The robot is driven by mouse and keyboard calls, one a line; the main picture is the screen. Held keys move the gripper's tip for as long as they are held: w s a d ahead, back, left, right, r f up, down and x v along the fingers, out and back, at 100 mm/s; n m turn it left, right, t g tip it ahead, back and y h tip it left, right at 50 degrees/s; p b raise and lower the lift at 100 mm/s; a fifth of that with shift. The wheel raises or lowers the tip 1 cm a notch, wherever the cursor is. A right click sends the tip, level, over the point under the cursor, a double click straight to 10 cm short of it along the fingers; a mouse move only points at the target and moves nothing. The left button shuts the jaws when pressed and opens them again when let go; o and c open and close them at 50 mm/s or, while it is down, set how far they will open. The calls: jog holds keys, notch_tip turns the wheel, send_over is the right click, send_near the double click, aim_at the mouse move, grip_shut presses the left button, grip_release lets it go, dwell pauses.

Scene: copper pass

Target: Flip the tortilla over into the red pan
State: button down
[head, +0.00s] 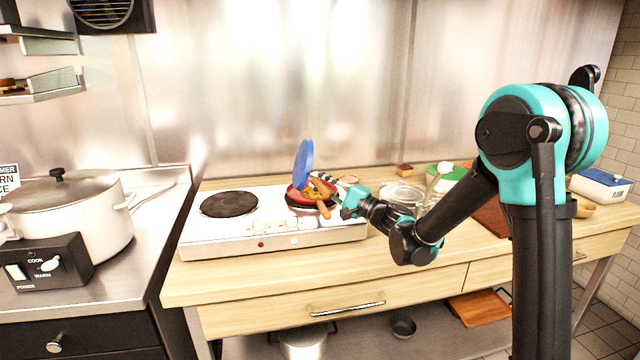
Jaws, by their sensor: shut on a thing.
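The red pan (296,196) sits on the right burner of the white hotplate, its wooden handle (323,209) pointing toward the front. A blue pan (304,165) is tipped up nearly on edge just above the red pan. My gripper (328,183) comes in from the right and is shut, apparently on the blue pan's handle; the exact grip is too small to see clearly. I cannot make out the tortilla for certain; the inside of the red pan is partly hidden by handles and gripper.
The white hotplate (225,239) stands on a wooden counter (400,272); its left burner (230,204) is empty. Glass jars (402,196), a green-rimmed container (447,174) and a blue-and-white box (600,184) stand to the right. A large lidded pot (70,215) is at the left.

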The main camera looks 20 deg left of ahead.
jog(key=shift+r, duration=0.1)
jog(key=shift+s+a+r, duration=0.15)
jog(key=shift+a+r, duration=0.15)
jog(key=shift+r, duration=0.7)
jog(key=shift+s+a+r, duration=0.2)
jog(key=shift+a+r, duration=0.05)
jog(key=shift+r, duration=0.75)
jog(key=shift+s+a+r, duration=0.15)
jog(key=shift+a+r, duration=0.15)
jog(key=shift+r, duration=0.7)
